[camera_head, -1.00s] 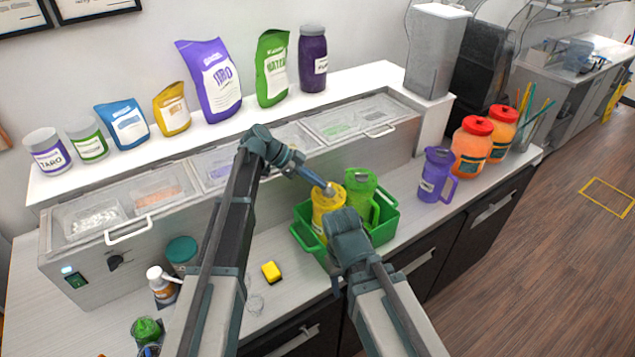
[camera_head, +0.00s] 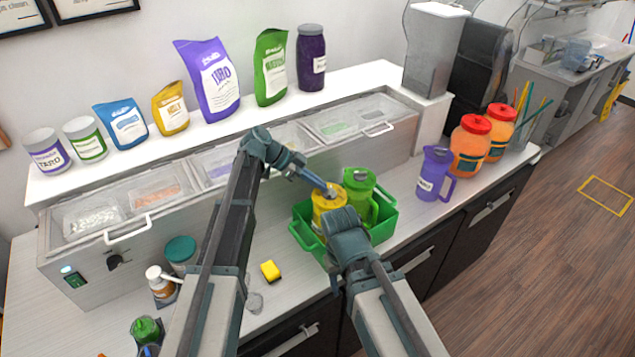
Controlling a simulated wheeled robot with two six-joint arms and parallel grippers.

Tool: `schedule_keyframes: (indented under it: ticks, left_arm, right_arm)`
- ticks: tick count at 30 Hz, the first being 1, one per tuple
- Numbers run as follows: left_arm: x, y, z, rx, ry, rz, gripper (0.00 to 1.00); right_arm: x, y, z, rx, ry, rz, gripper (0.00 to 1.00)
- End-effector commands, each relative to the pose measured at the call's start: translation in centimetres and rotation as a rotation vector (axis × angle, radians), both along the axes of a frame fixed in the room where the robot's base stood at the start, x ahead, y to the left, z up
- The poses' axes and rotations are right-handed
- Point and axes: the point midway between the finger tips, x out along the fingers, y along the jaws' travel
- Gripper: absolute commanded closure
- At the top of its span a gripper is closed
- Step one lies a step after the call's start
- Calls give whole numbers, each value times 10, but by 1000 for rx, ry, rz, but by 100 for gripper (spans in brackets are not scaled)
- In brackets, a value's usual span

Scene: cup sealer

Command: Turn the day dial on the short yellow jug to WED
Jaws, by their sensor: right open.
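The short yellow jug (camera_head: 323,206) stands in a green bin (camera_head: 383,232) on the counter, beside a green jug (camera_head: 359,193). My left gripper (camera_head: 331,190) reaches down from the upper left to the top of the yellow jug; its fingertips are too small to tell whether they are open or shut. My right gripper (camera_head: 346,222) is at the near side of the yellow jug and hides its lower part. Its fingers are hidden behind its own body. The day dial and its lettering cannot be made out.
A purple jug (camera_head: 434,174) stands right of the bin, near orange jars with red lids (camera_head: 469,147). A yellow sponge (camera_head: 270,271) lies left of the bin. A topping station (camera_head: 150,230) runs behind. Some counter between bin and purple jug is clear.

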Motion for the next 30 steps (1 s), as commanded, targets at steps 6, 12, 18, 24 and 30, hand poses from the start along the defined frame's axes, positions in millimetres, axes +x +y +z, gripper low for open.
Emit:
schedule_keyframes:
  ticks: [6, 12, 18, 24, 30]
  left_arm:
    - [-1, 8, 8, 7, 1, -1, 100]
    - [0, 36, 38, 4, 1, 1, 100]
    - [-1, 67, 66, 2, -1, 2, 100]
    - [-1, 91, 85, 1, 0, 1, 100]
    - [-1, 102, 92, 0, -1, 0, 100]
  right_arm:
    - [0, 0, 9, 0, 0, 1, 50]
    - [0, 0, 39, 0, 1, 3, 50]
    - [-1, 0, 67, -1, 3, 4, 50]
    - [-1, 0, 85, 1, 2, -10, 50]
    - [-1, 0, 92, 0, 2, -18, 50]
